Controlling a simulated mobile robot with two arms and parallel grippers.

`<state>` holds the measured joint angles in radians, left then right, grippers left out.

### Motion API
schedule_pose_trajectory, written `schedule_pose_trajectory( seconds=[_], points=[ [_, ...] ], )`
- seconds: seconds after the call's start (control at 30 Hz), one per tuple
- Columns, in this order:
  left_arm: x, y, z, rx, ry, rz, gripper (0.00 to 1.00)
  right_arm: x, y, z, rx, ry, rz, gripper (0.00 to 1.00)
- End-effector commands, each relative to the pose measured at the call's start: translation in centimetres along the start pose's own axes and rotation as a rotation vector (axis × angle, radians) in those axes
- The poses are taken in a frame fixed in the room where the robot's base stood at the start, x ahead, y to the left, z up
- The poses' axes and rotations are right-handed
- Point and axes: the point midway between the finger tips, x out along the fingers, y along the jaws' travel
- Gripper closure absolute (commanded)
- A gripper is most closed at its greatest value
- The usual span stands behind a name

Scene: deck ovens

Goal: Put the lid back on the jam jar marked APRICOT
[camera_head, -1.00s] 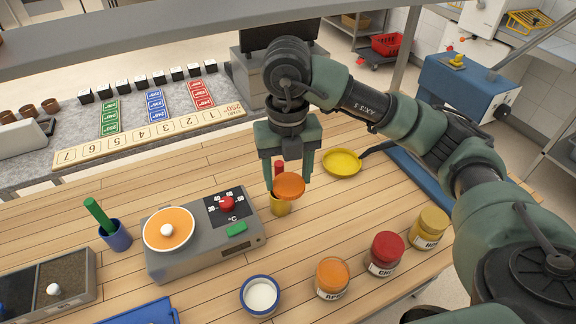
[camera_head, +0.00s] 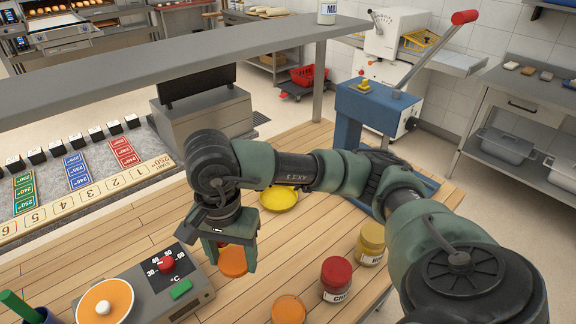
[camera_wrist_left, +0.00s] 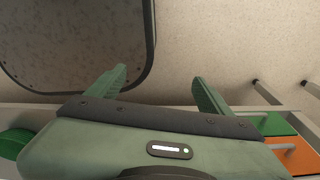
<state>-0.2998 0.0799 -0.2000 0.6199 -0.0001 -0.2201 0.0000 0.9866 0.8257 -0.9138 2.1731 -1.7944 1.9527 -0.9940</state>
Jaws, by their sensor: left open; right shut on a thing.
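My right gripper (camera_head: 230,262) points down over the wooden table and is shut on an orange lid (camera_head: 233,263), held apart from the jars. The apricot jar (camera_head: 288,309), with orange at its top, stands at the bottom edge of the head view, below and right of the lid. Its label is out of frame now; the earlier head frame shows its first letters. My left gripper (camera_wrist_left: 160,85) is open and empty in the left wrist view, over a pale floor; it does not show in the head view.
A red-topped jar (camera_head: 336,279) and a yellow-topped jar (camera_head: 370,243) stand right of the apricot jar. A yellow pan (camera_head: 280,198) lies behind my right gripper. A grey hotplate (camera_head: 196,292) with a red knob is on the left. A shelf (camera_head: 170,72) crosses above.

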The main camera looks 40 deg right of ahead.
Motion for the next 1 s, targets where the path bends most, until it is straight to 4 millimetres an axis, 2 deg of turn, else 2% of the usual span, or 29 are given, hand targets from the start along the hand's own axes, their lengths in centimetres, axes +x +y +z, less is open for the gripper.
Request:
schedule_pose_trajectory(
  seconds=[0.2, 0.4, 0.6, 0.87, 1.0],
  points=[
    [0.0, 0.0, 0.0, 0.0, 0.0, 0.0, 0.19, 0.7, 0.8, 1.1, -0.511, -0.004, -0.002, 0.79],
    [0.0, 0.0, 0.0, 0.0, 0.0, 0.0, 0.19, 1.1, 1.3, 1.7, -0.839, -0.005, -0.004, 0.79],
    [0.0, 0.0, 0.0, 0.0, 0.0, 0.0, 0.19, 1.2, 1.4, 2.0, -0.967, -0.006, -0.006, 0.79],
    [0.0, 0.0, 0.0, 0.0, 0.0, 0.0, 0.19, 1.2, 1.4, 2.0, -0.974, -0.006, -0.006, 0.79],
    [0.0, 0.0, 0.0, 0.0, 0.001, 0.0, 0.58, 1.2, 1.4, 2.0, -0.973, -0.006, -0.006, 0.79]
  ],
)
